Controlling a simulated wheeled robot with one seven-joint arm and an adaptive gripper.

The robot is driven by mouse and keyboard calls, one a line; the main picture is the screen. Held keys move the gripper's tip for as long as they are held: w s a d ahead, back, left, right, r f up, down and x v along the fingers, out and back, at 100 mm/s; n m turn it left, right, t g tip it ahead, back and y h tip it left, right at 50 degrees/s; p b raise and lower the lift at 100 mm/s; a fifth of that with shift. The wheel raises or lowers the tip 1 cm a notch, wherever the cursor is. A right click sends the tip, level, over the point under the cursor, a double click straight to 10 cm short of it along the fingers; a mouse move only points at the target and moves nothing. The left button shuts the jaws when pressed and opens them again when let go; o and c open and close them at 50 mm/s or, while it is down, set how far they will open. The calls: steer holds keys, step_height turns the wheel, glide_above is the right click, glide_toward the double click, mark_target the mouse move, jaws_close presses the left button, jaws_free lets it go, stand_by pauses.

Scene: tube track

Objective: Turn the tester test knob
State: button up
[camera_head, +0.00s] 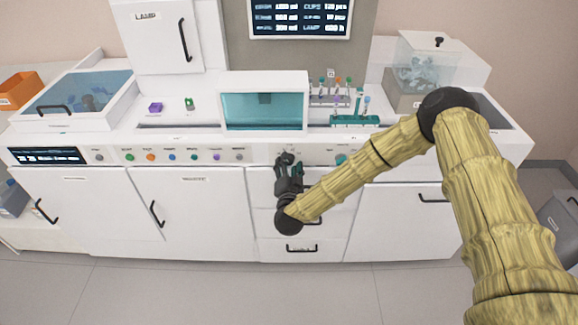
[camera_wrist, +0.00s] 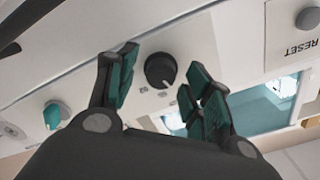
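A round black knob (camera_wrist: 160,69) with a pale mark sits on the white front panel (camera_head: 200,155); small labels surround it, too small to read. In the wrist view it shows between the fingers of my gripper (camera_wrist: 162,72), which are spread apart with teal pads. A gap shows on both sides of the knob, and I see no contact. How far the fingertips reach over it I cannot tell. In the head view my gripper (camera_head: 288,162) is at the panel right of the middle and hides the knob there.
A teal knob (camera_head: 341,159) is close by on the panel; it also shows in the wrist view (camera_wrist: 54,114). A grey button (camera_wrist: 308,18) labelled RESET is on the other side. Coloured buttons (camera_head: 172,156) line the panel. Drawers with black handles (camera_head: 301,248) lie below.

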steer(key=shift+s, duration=0.15)
steer(key=s, duration=1.1)
steer(key=shift+s, duration=0.4)
steer(key=s+d+f+n+g+y, duration=0.25)
steer(key=s+f+g, duration=0.25)
steer(key=s+f, duration=0.3)
steer(key=s+d+f+n+g+y, duration=0.1)
steer(key=s+d+f+n+g, duration=0.25)
steer(key=s+f, duration=0.45)
steer(key=s+d+f+g+h, duration=0.1)
steer(key=s+d+g, duration=0.3)
steer(key=s+d, duration=0.4)
steer(key=s+d+f+n+g+h, duration=0.1)
steer(key=s+d+g, duration=0.4)
steer(key=s, duration=1)
steer(key=d+h, duration=0.1)
steer(key=d, duration=0.2)
steer(key=shift+d+f+n, duration=0.3)
steer(key=shift+f, duration=0.1)
steer(key=shift+s+g+h, duration=0.1)
steer(key=shift+g+h, duration=0.15)
